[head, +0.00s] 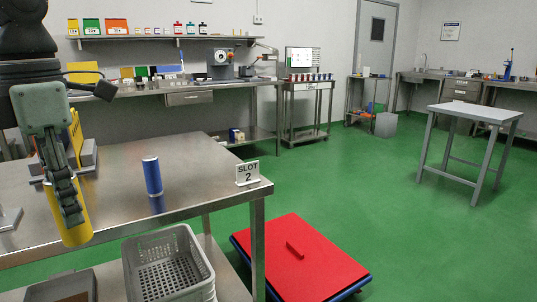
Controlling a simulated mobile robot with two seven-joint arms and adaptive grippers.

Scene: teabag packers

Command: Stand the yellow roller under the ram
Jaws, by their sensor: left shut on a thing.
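The yellow roller (76,232) is held upright at the left of the head view, beside or over the front part of the steel table. My left gripper (68,207) is shut on it from above, and its fingers hide part of the roller. I cannot tell whether the roller's base touches anything. A small blue upright device (508,66) on the far right bench may be a press with the ram, but it is too small to tell. My right gripper is not in view.
A blue roller (152,177) stands on the steel table (200,160), left of a "SLOT 2" sign (247,173). A grey crate (170,270) is below the front edge. A red-topped platform (300,258) lies beyond the table corner. Green floor (370,200) is open to the right.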

